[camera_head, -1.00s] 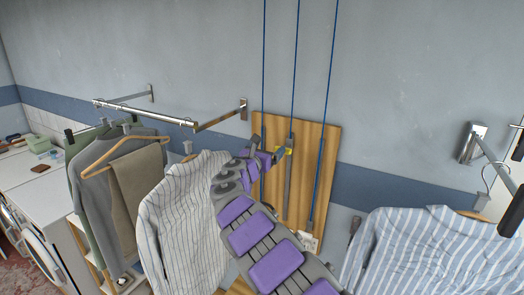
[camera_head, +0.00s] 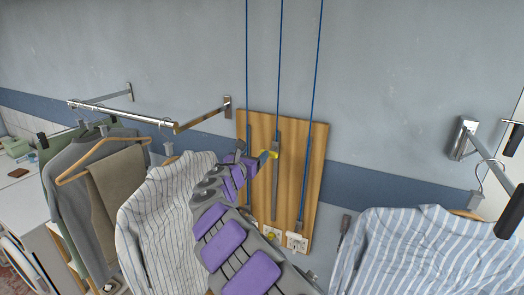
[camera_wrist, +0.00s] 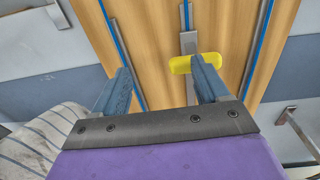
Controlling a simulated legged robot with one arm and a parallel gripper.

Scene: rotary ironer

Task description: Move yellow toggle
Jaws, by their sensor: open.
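The yellow toggle (camera_head: 272,154) is a small bright bar on a grey vertical metal strip, mounted on a wooden wall board (camera_head: 294,150). In the wrist view the yellow toggle (camera_wrist: 180,65) lies crosswise at the right finger, which covers part of it. My gripper (camera_wrist: 160,66) is open, with the board showing between its blue-grey fingers. Its right fingertip overlaps the toggle; I cannot tell whether they touch. The left finger is apart from it, over the board. In the head view my gripper (camera_head: 262,158) is just left of the toggle.
Blue cables (camera_head: 280,60) run up the wall from the board. Sockets (camera_head: 296,242) sit at its lower edge. A striped shirt (camera_head: 160,220) hangs left of my arm, another (camera_head: 410,250) at right. A metal rail (camera_head: 120,112) juts out at upper left.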

